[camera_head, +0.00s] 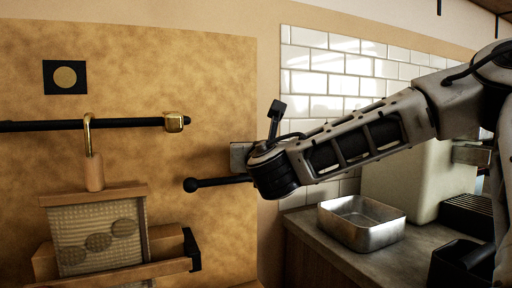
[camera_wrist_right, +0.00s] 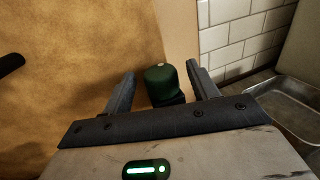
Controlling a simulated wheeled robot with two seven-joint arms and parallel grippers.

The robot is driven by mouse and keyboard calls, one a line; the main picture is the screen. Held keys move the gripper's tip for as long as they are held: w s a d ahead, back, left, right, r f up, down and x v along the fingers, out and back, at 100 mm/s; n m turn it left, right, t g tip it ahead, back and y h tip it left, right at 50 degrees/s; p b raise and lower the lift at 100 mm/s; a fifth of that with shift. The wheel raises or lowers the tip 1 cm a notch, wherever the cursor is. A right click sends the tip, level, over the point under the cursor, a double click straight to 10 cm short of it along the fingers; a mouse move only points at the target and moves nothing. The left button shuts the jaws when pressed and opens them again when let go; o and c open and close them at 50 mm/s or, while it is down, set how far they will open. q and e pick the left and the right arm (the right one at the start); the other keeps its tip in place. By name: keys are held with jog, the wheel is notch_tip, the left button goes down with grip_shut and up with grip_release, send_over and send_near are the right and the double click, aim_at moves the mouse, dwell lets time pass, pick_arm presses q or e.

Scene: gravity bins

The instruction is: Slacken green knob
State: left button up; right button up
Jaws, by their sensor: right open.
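The green knob (camera_wrist_right: 163,85) shows in the right wrist view, a dark green rounded cap with a small pale mark on top. It stands between the two fingers of my right gripper (camera_wrist_right: 160,70). The fingers are open, one on each side of the knob, with a visible gap at least on the left. I cannot tell how deep the knob sits between them. In the head view my right arm reaches in from the right, and its wrist hides the knob and the fingers. My left gripper is in neither view.
A black ball-ended rod (camera_head: 215,182) sticks out left beside my right wrist. A black rail (camera_head: 80,125) with a brass hook (camera_head: 88,135) and a wooden framed panel (camera_head: 97,235) are at left. A metal tray (camera_head: 361,220) sits on the counter (camera_head: 345,258) below my arm.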

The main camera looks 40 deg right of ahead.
jog(key=shift+w+d, duration=0.15)
jog(key=shift+w, duration=0.05)
jog(key=c, duration=1)
